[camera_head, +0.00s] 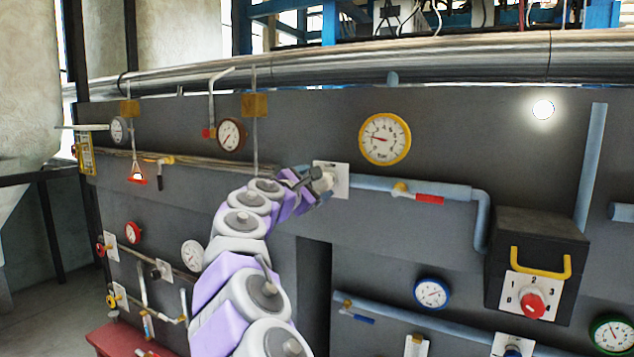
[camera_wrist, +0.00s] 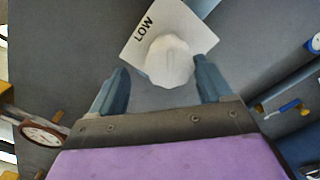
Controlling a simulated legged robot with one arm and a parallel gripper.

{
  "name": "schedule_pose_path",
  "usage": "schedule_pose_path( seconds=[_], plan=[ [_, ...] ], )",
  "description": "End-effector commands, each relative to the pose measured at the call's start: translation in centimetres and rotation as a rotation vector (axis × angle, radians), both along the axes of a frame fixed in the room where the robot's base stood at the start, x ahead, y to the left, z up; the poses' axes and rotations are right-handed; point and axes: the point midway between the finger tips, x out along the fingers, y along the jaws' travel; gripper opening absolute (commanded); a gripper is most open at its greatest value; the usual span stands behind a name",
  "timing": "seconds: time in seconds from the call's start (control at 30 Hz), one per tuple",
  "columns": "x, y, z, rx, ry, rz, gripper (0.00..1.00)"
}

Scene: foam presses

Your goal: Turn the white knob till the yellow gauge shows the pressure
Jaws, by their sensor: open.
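The white knob (camera_wrist: 169,61) sits on a white plate (camera_wrist: 133,50) marked "LOW" in the wrist view. My gripper (camera_wrist: 162,80) is open, with one finger on each side of the knob; I cannot tell whether either finger touches it. In the head view my gripper (camera_head: 322,182) is at the white plate (camera_head: 342,181), and the knob is mostly hidden behind it. The yellow gauge (camera_head: 385,139) is up and to the right of the plate. It has a white face, and its needle points left, slightly upward.
A light blue pipe (camera_head: 375,185) with a red-handled valve (camera_head: 428,198) runs right from the plate. A dark box with a yellow handle (camera_head: 540,264) and a red knob (camera_head: 532,305) juts out at the right. Several other gauges, such as a blue one (camera_head: 432,293), are on the grey wall.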

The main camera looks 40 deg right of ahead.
Motion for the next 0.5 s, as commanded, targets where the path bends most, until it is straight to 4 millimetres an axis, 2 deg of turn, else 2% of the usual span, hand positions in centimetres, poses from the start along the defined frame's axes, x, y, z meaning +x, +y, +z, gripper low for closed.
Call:
schedule_pose_path(
  seconds=[0.03, 0.23, 0.4, 0.5],
  plan=[
    [0.1, -0.9, -0.1, 0.005, 0.000, 0.001, 0.76],
    [0.3, -3.2, -0.5, 0.013, -0.001, 0.001, 0.76],
    [0.3, -3.0, -0.5, 0.012, 0.000, -0.001, 0.76],
    [0.3, -2.4, -0.3, 0.010, 0.000, -0.003, 0.64]
  ],
)
